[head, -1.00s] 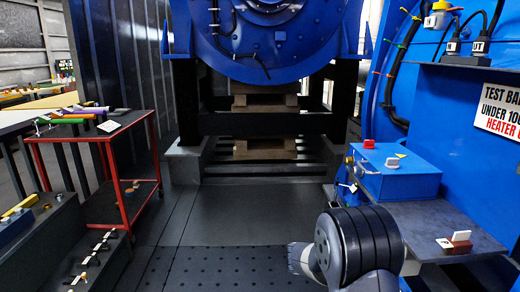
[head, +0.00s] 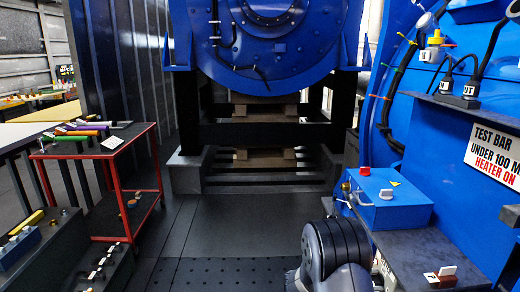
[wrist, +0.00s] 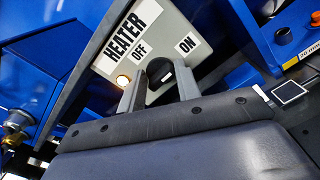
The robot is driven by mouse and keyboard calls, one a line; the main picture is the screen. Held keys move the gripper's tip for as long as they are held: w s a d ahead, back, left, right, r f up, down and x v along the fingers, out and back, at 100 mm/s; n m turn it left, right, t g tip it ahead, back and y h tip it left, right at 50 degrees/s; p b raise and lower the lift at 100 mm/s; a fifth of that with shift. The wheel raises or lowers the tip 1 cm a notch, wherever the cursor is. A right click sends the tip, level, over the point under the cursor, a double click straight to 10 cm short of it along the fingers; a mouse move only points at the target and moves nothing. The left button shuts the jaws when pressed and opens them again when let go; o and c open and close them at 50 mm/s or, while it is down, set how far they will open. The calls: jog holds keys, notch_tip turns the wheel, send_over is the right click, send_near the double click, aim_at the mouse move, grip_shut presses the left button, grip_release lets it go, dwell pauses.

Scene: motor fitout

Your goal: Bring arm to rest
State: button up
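My gripper (wrist: 160,78) shows in the wrist view with its two grey fingers apart and nothing visibly held between them. Beyond the fingertips is a pale heater panel (wrist: 178,27) marked HEATER, OFF and ON. A dark round knob (wrist: 159,68) on it shows in the gap between the fingers. I cannot tell whether the fingers touch it. A small lamp (wrist: 123,81) near OFF glows warm. In the head view my arm (head: 338,248) is at the lower right, and its gripper is not visible there.
A blue box (head: 390,208) with a red button stands on a grey ledge at right, close to my arm. A test sign (head: 497,150) hangs on the blue housing. A red cart (head: 97,198) with tools stands left. The floor (head: 215,230) between is clear.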

jog(key=n+p, duration=0.5)
jog(key=p, duration=0.1)
jog(key=shift+r+n, duration=0.25)
jog(key=shift+n, duration=0.15)
jog(key=shift+a+f+b, duration=0.15)
jog(key=shift+a, duration=1)
jog(key=shift+a+f+b, duration=0.1)
jog(key=shift+a+b, duration=0.05)
jog(key=shift+a, duration=1)
